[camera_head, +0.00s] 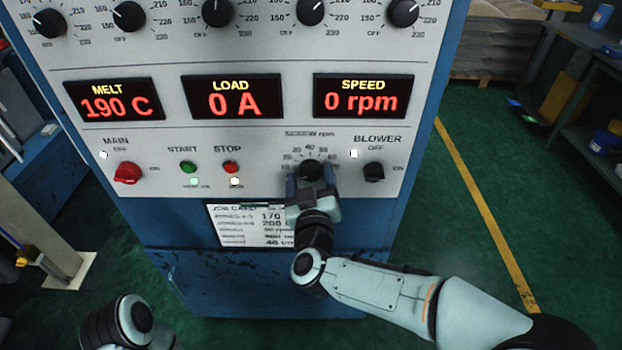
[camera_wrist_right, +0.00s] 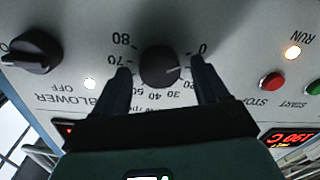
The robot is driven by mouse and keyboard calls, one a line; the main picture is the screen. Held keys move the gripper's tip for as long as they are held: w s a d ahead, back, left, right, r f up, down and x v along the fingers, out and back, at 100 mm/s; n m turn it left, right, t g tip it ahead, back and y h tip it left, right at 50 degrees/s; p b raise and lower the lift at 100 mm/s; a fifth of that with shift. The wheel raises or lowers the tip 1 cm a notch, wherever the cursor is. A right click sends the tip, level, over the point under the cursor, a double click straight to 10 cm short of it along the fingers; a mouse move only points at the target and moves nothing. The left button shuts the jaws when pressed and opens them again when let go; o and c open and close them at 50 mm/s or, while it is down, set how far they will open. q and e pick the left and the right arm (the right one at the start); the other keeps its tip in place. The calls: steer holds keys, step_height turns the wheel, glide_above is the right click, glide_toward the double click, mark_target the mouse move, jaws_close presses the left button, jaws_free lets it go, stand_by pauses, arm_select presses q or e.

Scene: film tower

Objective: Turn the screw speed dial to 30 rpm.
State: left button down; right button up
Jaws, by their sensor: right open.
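The screw speed dial (camera_head: 311,169) is a black round knob low on the grey panel, under the "SCREW rpm" label. My right gripper (camera_head: 311,180) is at it from below and hides part of its scale. In the right wrist view, upside down, the dial (camera_wrist_right: 159,66) sits between the two fingers of my open right gripper (camera_wrist_right: 160,72), with a gap visible on both sides. Its white pointer line faces right, near the 0 end of the scale. The speed display (camera_head: 361,97) reads 0 rpm. Part of my left arm shows at the lower left, its gripper out of view.
The black blower knob (camera_head: 374,171) is close right of the dial. The green start button (camera_head: 188,167), red stop button (camera_head: 231,167) and red main switch (camera_head: 127,172) are left. A job card (camera_head: 240,225) hangs below, partly hidden by my arm.

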steer(key=shift+w, duration=0.1)
steer(key=c, duration=1.1)
arm_select(q)
steer(key=shift+w+f, duration=0.1)
arm_select(e)
steer(key=shift+o, duration=0.2)
